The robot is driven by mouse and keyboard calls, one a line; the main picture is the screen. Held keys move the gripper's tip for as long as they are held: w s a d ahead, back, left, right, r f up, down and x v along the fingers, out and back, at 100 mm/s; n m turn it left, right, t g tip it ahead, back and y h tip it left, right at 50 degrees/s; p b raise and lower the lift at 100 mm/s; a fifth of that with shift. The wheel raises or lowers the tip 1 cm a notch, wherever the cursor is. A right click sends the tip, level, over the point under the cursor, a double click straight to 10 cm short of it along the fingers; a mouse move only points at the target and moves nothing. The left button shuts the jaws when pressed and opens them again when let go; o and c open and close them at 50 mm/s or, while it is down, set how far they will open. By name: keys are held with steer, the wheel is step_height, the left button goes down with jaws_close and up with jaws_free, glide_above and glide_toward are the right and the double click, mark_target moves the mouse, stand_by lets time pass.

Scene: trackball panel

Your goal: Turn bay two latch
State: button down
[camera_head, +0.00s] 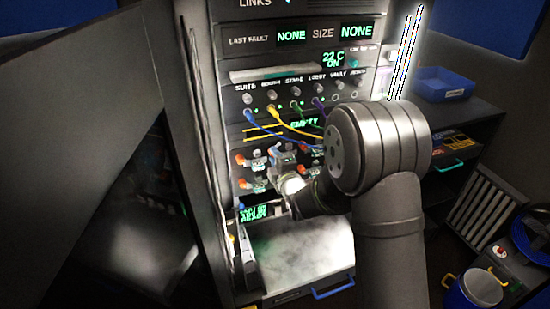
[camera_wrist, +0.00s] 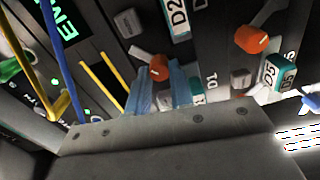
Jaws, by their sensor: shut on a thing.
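The bay area in the middle of the rack shows several orange latches, one at the left in the head view (camera_head: 239,159). My gripper (camera_head: 284,158) is at this area in the head view, and my arm hides the bays to its right. In the wrist view, the bluish fingers of my gripper (camera_wrist: 160,84) are shut on an orange latch (camera_wrist: 159,67), which shows between and just past their tips. A second orange latch (camera_wrist: 250,38) stands free at the right. I cannot read which bay is two.
Blue and yellow cables (camera_head: 277,124) hang from the jack row above the bays. White and teal labelled modules (camera_wrist: 272,74) sit close to the fingers. A pale, misty shelf (camera_head: 300,252) juts out below. A blue bin (camera_head: 443,88) stands at the right.

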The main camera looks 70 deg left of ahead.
steer(key=shift+n, duration=0.7)
steer(key=c, duration=1.3)
jaws_free()
steer(key=shift+d, duration=0.1)
steer(key=d, duration=1.7)
steer(key=shift+d, duration=0.15)
steer(key=a, duration=1.7)
steer(key=shift+a, duration=0.25)
